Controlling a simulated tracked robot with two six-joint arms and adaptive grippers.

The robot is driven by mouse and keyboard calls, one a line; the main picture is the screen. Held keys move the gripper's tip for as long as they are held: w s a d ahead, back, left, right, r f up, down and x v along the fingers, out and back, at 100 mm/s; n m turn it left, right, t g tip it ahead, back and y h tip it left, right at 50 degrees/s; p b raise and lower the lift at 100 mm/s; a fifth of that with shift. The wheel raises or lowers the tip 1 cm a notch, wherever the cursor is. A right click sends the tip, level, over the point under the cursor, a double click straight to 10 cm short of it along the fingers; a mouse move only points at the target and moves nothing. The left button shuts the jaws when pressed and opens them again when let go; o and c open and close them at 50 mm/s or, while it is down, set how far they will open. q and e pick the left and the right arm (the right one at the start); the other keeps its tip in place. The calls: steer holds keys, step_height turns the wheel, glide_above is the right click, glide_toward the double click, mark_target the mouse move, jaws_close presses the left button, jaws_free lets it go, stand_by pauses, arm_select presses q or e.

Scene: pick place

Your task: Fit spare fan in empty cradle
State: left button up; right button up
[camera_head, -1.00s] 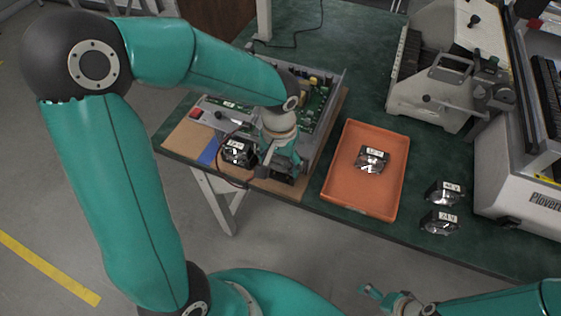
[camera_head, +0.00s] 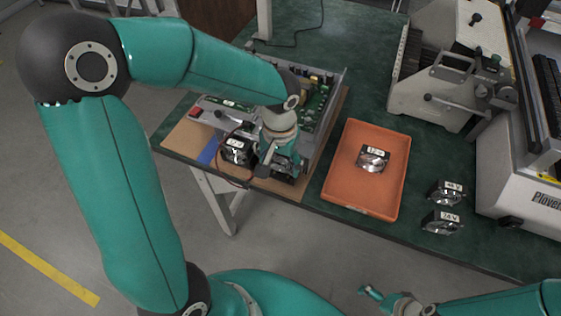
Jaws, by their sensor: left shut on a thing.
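My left gripper (camera_head: 277,160) reaches down over the front edge of the open electronics chassis (camera_head: 322,128). It is shut on a dark fan (camera_head: 287,170) at the chassis front right, and its fingers hide part of that fan. I cannot tell whether the fan is seated in a cradle. Another labelled fan (camera_head: 237,150) is at the chassis front left, beside a red wire. A labelled fan (camera_head: 373,158) lies in the orange tray (camera_head: 352,196). My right gripper (camera_head: 372,294) is low in the picture, away from the table things; its opening is unclear.
Two labelled fans, one upper (camera_head: 446,191) and one lower (camera_head: 441,221), stand on the green table right of the tray. A grey bench machine (camera_head: 440,95) stands behind them. A brown board (camera_head: 185,142) lies under the chassis. Green table is bare behind the tray.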

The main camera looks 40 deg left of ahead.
arm_select(q)
steer(key=o, duration=1.2)
steer(key=c, duration=0.3)
steer(key=shift+r, duration=0.15)
steer(key=shift+r+p, duration=2.65)
steer(key=shift+r, duration=0.75)
steer(key=shift+f, duration=0.1)
